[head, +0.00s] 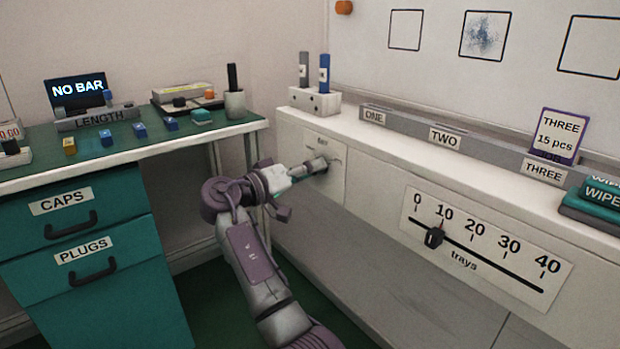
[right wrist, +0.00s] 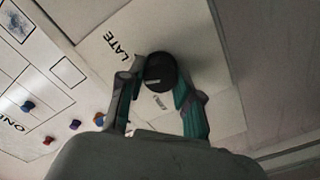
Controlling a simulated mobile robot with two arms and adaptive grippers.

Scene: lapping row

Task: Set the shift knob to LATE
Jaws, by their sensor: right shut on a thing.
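The shift knob (right wrist: 160,68) is a dark round knob on a pale plate in the right wrist view. The word LATE (right wrist: 118,46) is printed on the plate up and left of it. A smaller label (right wrist: 161,101) below the knob is too blurred to read. My right gripper (right wrist: 158,82) is shut on the knob, one finger on each side. In the head view my right gripper (head: 318,166) reaches the plate (head: 330,150) on the white front and hides the knob. Which way the knob points I cannot tell. My left gripper is out of view.
To the right of the plate is a trays slider (head: 434,238), set just below 10. A green-topped bench (head: 150,140) with drawers stands at left.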

